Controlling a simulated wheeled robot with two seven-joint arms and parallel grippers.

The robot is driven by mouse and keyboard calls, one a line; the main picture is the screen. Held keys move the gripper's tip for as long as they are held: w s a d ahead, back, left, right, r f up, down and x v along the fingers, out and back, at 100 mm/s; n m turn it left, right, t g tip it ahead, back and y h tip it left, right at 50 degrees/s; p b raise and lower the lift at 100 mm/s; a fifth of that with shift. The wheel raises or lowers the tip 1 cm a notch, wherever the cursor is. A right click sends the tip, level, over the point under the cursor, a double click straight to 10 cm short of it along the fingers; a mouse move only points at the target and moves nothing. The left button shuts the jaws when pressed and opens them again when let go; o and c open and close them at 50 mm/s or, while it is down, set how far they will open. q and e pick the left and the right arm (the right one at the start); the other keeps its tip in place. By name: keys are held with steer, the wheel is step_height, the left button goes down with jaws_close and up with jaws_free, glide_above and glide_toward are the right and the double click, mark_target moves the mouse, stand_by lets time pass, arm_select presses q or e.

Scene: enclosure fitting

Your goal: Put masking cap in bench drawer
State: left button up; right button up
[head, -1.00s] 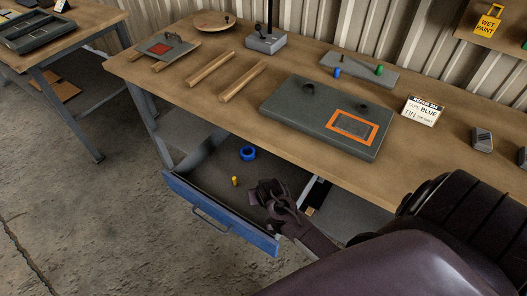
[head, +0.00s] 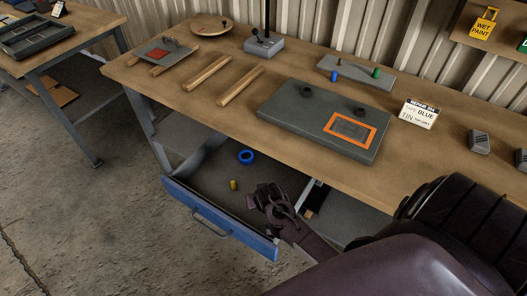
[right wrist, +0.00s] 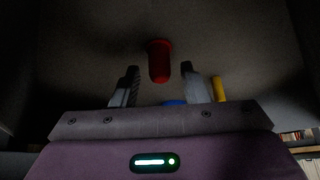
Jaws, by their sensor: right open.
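My right gripper (head: 268,198) reaches down into the open blue-fronted drawer (head: 220,222) under the bench. Its fingers are apart. In the right wrist view, a red cap (right wrist: 159,62) shows at the drawer floor, seen between and just beyond the two fingertips, with a visible gap on either side. I cannot tell whether it touches the floor. The gripper hides the red cap in the head view. My left gripper is not in view.
In the drawer are a blue ring (head: 246,157) and a small yellow piece (head: 233,185), left of my gripper. The bench top (head: 215,122) above carries a grey panel (head: 290,108) with an orange frame, wooden strips (head: 240,86) and a sign card (head: 418,114).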

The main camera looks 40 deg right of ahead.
steer(key=v, duration=1.1)
steer(key=shift+r+p, duration=0.3)
steer(key=shift+p, duration=0.15)
steer(key=shift+s, duration=0.15)
